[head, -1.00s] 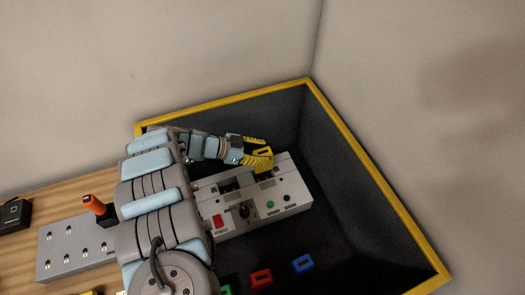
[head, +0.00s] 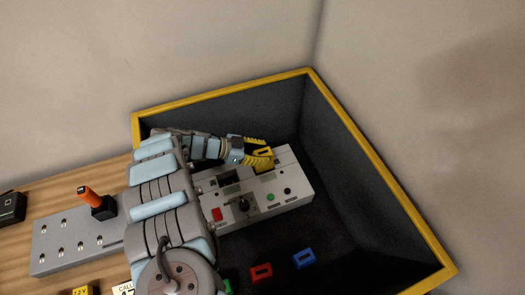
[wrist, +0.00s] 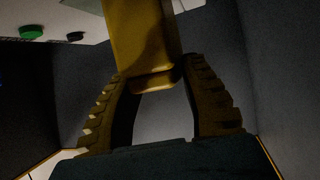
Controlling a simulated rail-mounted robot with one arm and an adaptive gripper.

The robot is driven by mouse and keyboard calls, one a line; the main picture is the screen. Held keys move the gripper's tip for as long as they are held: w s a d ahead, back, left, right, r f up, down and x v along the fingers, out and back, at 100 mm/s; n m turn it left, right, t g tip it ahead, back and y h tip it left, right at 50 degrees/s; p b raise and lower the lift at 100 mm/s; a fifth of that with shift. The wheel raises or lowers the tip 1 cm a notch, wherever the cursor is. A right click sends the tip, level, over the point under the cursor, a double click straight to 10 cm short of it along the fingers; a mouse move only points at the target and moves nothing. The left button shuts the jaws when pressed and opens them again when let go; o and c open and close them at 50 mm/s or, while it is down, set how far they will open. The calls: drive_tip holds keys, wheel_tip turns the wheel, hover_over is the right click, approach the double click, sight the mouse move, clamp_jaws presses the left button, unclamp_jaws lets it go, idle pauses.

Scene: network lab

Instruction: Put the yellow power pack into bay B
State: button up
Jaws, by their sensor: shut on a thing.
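The yellow power pack (head: 264,154) is at the back right of a grey device (head: 300,185) inside a dark, yellow-rimmed box. My gripper (head: 261,153) is shut on the pack, reaching in from the left. In the wrist view the pack (wrist: 140,35) extends from between the ridged fingertips (wrist: 158,75) to the device's pale face. The pack covers the right-hand opening on the device, and how deep it sits is hidden. A dark left-hand opening (head: 228,178) shows beside it. I cannot read which bay is B.
The device carries a red button (head: 217,214), a black knob (head: 244,204) and a green button (head: 270,197). Blue (head: 304,258) and red (head: 261,271) blocks lie in front. The yellow box rim (head: 385,195) stands at right. An orange-handled switch (head: 88,196) is at left.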

drive_tip(key=shift+f+b, duration=0.7)
drive_tip(key=shift+f, duration=0.5)
drive_tip(key=o, duration=1.2)
drive_tip(key=shift+r, duration=0.1)
drive_tip(key=shift+r, duration=4.9)
